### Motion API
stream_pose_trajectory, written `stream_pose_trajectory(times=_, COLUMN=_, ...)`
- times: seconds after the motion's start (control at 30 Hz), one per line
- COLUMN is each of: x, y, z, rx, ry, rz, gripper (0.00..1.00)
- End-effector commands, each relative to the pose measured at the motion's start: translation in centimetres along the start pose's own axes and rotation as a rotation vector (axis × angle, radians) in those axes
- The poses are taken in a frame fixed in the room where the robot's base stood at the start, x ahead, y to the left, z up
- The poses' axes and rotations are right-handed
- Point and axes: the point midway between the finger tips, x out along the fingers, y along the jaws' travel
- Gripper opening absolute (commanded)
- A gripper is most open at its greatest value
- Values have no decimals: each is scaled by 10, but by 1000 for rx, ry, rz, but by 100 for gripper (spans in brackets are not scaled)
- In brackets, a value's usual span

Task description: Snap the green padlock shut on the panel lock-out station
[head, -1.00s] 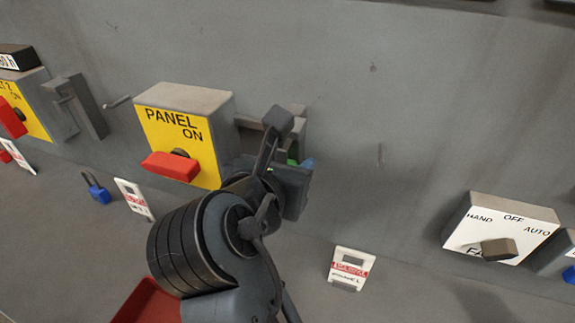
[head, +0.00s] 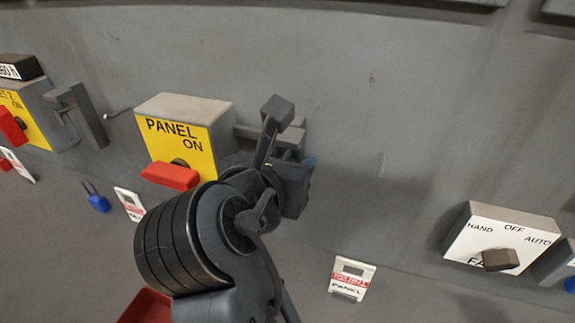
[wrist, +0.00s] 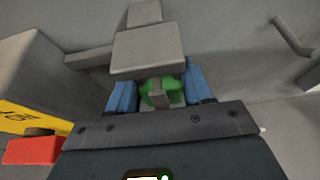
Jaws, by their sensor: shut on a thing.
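The yellow PANEL switch box (head: 180,140) with its red handle (head: 170,175) is left of my gripper. The grey lock-out station (head: 291,134) sticks out of the wall just right of the box; it also shows in the wrist view (wrist: 150,50). My gripper (wrist: 158,92) is shut on the green padlock (wrist: 176,90), with a blue finger on each side, right at the station. A grey part crosses in front of the padlock. Its shackle is hidden, so I cannot tell whether it is closed. In the head view my wrist hides the padlock.
A blue padlock (head: 96,198) and a white tag (head: 130,204) lie at the left. A PANEL tag (head: 351,278) lies on the ledge at right. A HAND-OFF-AUTO box (head: 502,238) stands far right. A red tray (head: 147,306) is at the bottom. The wall right of the station is bare.

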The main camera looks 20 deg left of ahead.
Motion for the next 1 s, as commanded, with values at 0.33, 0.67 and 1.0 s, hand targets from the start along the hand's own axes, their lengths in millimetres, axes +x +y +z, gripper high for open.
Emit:
stream_pose_trajectory(times=0.33, x=2, y=0, z=-4, rx=0, ry=-1, rz=1, gripper=11)
stream_pose_trajectory(times=0.67, x=4, y=0, z=-10, rx=0, ry=-1, rz=1, gripper=11)
stream_pose_trajectory(times=1.0, x=4, y=0, z=-9, rx=0, ry=-1, rz=1, gripper=73)
